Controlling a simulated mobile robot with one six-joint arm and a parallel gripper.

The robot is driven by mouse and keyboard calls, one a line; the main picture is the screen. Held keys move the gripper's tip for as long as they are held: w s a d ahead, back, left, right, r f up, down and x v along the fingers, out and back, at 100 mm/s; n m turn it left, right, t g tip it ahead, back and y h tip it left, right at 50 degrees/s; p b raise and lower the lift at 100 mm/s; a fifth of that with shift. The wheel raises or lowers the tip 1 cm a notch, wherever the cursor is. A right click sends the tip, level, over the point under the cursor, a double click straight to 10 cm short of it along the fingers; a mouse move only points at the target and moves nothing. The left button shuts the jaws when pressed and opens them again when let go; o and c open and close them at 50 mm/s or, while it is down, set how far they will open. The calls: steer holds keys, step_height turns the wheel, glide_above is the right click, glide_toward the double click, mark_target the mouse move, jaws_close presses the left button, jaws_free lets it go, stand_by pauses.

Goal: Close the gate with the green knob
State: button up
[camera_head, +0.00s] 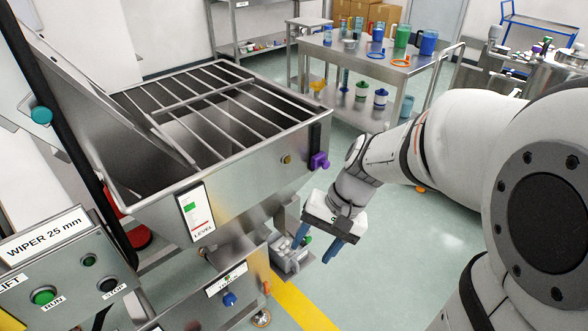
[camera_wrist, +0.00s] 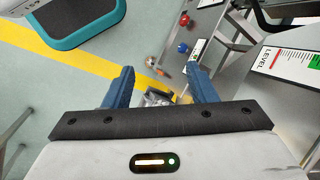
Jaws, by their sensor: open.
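My gripper (camera_head: 314,249) is open and empty, with its blue fingers pointing down beside the steel hopper. The fingers also show in the wrist view (camera_wrist: 160,69), spread apart with a gap between them. A small green part (camera_head: 308,240), perhaps the green knob, shows between the fingers in the head view, by a grey metal mechanism (camera_head: 291,259) low under the hopper. The mechanism also shows between the fingers in the wrist view (camera_wrist: 156,97), lower down and partly hidden by my gripper. I cannot make out the gate or its position.
The steel hopper (camera_head: 270,146) has a barred top, a purple knob (camera_head: 320,160) and a level label. A blue knob (camera_head: 229,299) sits below it. A control panel (camera_head: 66,267) stands at left. A table (camera_head: 447,52) with coloured cups stands behind.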

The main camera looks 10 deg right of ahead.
steer(key=w+a+f+m+y+b, duration=0.3)
steer(key=w+f+m+y+b, duration=0.3)
steer(key=f, duration=0.6)
steer(key=m+t+b, duration=1.6)
glide_toward(310, 240)
steer(key=w, duration=0.1)
steer(key=b+x, duration=0.1)
steer(key=x, duration=0.3)
steer(key=b+x, duration=0.1)
steer(key=x, duration=0.3)
steer(key=shift+s+a+f, duration=0.15)
steer(key=shift+a, duration=0.1)
steer(key=shift+c, duration=0.5)
jaws_close()
